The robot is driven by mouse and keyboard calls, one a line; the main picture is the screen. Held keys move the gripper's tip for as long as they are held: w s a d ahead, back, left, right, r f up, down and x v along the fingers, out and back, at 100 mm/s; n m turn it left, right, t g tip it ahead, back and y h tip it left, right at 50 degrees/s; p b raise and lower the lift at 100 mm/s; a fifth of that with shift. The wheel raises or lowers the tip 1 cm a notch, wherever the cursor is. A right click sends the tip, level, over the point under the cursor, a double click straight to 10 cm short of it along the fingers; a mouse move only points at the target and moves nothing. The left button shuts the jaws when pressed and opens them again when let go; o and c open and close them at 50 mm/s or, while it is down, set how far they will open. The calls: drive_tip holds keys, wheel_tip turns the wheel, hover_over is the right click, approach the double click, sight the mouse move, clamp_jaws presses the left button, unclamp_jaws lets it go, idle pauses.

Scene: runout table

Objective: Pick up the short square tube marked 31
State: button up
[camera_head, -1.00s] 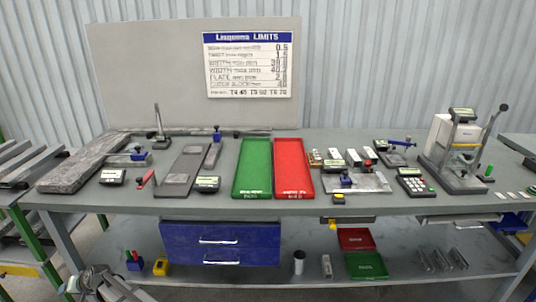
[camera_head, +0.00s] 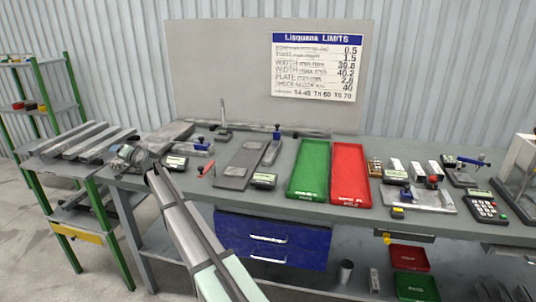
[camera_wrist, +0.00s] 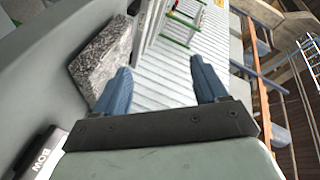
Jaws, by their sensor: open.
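I cannot read a 31 on anything in view, so I cannot tell which piece is the tube marked 31. Several long grey bars or tubes (camera_head: 85,140) lie on the rack left of the table in the head view. My gripper (camera_head: 130,156) is over the left end of the table, between those bars and the table's gauges. In the wrist view my gripper (camera_wrist: 162,85) has two blue fingers spread wide apart with nothing between them. A speckled grey stone block (camera_wrist: 103,62) shows beside the left finger; I cannot tell if they touch.
The grey table (camera_head: 275,187) holds a dark plate (camera_head: 240,168), a green tray (camera_head: 309,168), a red tray (camera_head: 350,172) and several gauges. Blue drawers (camera_head: 270,242) hang below.

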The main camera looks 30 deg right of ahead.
drive_tip(key=w+d+h, duration=0.1)
drive_tip(key=d+h, duration=0.2)
drive_tip(key=d, duration=1.8)
drive_tip(key=s+d+g+h, duration=0.1)
drive_tip(key=s+d+g, duration=0.15)
drive_tip(key=d, duration=1.25)
drive_tip(key=s+d+g+h, duration=0.15)
drive_tip(key=s+d, duration=0.25)
drive_tip(key=d, duration=1.1)
drive_tip(key=m+g+h, duration=0.2)
drive_tip(key=g+h, duration=0.2)
drive_tip(key=g, duration=0.3)
hover_over(418, 168)
drive_tip(key=s+a, duration=0.4)
drive_tip(key=x, duration=1.2)
drive_tip(key=shift+w+d+f, duration=0.15)
drive_tip(key=shift+d+f, duration=0.1)
drive_tip(key=shift+d, duration=0.1)
drive_tip(key=c, duration=1.1)
drive_tip(key=shift+c, duration=0.2)
